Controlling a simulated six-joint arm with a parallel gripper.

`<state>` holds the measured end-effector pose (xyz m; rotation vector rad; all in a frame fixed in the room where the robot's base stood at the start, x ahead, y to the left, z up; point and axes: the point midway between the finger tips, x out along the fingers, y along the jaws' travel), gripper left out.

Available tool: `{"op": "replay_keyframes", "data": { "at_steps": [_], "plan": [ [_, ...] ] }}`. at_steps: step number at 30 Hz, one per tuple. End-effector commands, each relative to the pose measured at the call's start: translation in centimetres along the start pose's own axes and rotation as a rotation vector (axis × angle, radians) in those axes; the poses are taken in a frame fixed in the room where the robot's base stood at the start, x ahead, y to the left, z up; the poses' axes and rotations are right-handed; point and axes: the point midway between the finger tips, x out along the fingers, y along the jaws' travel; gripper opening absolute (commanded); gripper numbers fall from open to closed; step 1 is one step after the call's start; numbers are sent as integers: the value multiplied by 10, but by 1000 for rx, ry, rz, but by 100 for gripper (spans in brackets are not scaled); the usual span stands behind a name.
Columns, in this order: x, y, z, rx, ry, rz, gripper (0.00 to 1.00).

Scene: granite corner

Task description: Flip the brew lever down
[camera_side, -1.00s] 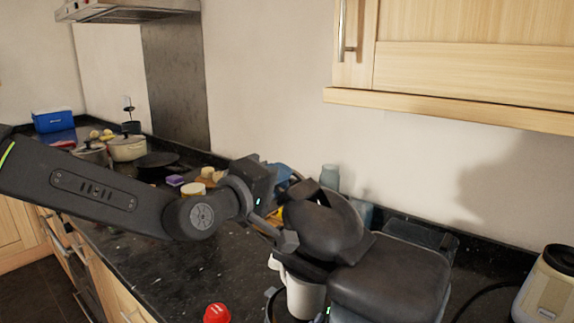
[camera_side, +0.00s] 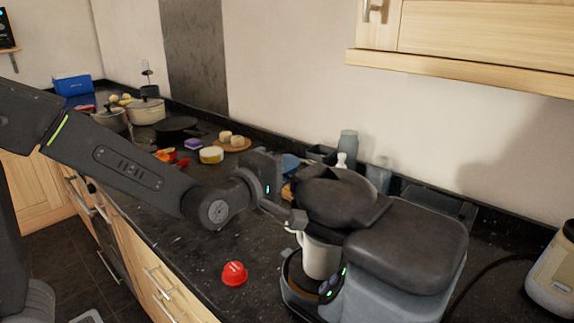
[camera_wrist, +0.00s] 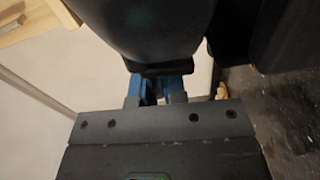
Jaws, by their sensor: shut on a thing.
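The coffee machine (camera_side: 405,245) stands at the right of the side view, with a dark rounded brew head at its front. The brew lever (camera_side: 338,195) lies nearly flat over that head. My gripper (camera_side: 298,217) is at the lever's front end, shut on it. In the wrist view, the blue-grey fingers of my gripper (camera_wrist: 157,90) close on the dark lip of the lever (camera_wrist: 160,69), below a large rounded dark surface. The fingertips are partly hidden in the side view. A white mug (camera_side: 320,260) stands under the brew head.
A red capsule (camera_side: 235,272) lies on the dark counter (camera_side: 190,250) left of the machine. Bottles (camera_side: 347,147) stand behind it. Pots (camera_side: 146,109) and food are farther back left.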

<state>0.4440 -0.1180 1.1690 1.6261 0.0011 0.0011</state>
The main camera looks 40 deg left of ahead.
Motion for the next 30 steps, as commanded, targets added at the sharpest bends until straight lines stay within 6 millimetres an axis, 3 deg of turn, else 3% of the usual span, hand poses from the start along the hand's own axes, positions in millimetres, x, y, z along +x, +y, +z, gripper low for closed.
{"op": "replay_keyframes", "data": {
  "at_steps": [4, 5, 12, 23, 30],
  "plan": [
    [0, 1, 1, -4, -1, 1, 0],
    [0, 1, 1, -3, -2, 1, 14],
    [0, 1, 1, -1, -2, 1, 37],
    [-8, 2, 1, -1, -3, 2, 37],
    [-52, 2, 1, -2, -4, 3, 37]
  ]
}}
